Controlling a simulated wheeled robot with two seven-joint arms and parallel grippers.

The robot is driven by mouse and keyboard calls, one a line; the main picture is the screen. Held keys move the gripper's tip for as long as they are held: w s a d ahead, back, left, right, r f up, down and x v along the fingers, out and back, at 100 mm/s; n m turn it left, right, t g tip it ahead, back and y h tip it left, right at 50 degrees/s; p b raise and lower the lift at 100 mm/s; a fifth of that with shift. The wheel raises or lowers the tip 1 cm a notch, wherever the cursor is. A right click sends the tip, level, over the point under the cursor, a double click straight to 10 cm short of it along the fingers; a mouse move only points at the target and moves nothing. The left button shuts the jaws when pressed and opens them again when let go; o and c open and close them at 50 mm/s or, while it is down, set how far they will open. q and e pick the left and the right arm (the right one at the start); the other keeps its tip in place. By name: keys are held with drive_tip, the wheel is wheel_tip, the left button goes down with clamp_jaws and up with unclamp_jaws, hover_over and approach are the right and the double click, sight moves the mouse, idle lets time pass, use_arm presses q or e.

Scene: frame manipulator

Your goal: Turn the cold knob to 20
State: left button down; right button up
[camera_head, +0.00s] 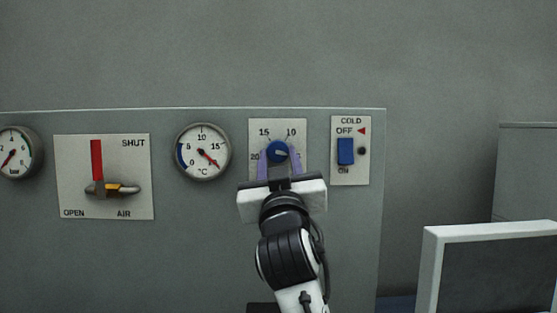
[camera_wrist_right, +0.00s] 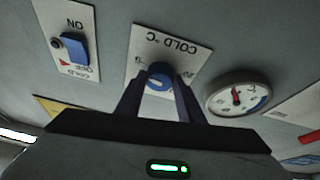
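The blue cold knob (camera_head: 277,152) sits on a pale scale plate (camera_head: 278,126) on the grey panel, with 15, 10 and 20 legible in the head view. My right gripper (camera_head: 278,160) is in front of the plate, one purple finger on each side of the knob. In the right wrist view the knob (camera_wrist_right: 159,75) shows between the fingertips (camera_wrist_right: 158,80). The fingers stand apart; I cannot tell whether they touch the knob. My gripper body hides the lower part of the plate in the head view. My left gripper is not in view.
Left of the knob is a round °C gauge (camera_head: 203,151), its red needle pointing lower right. Further left are a red-handled AIR valve (camera_head: 97,160) and a bar gauge (camera_head: 18,153). Close right is a blue COLD switch (camera_head: 345,151). A white-framed box (camera_head: 490,232) stands at lower right.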

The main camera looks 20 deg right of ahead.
drive_tip(key=shift+c, duration=1.2)
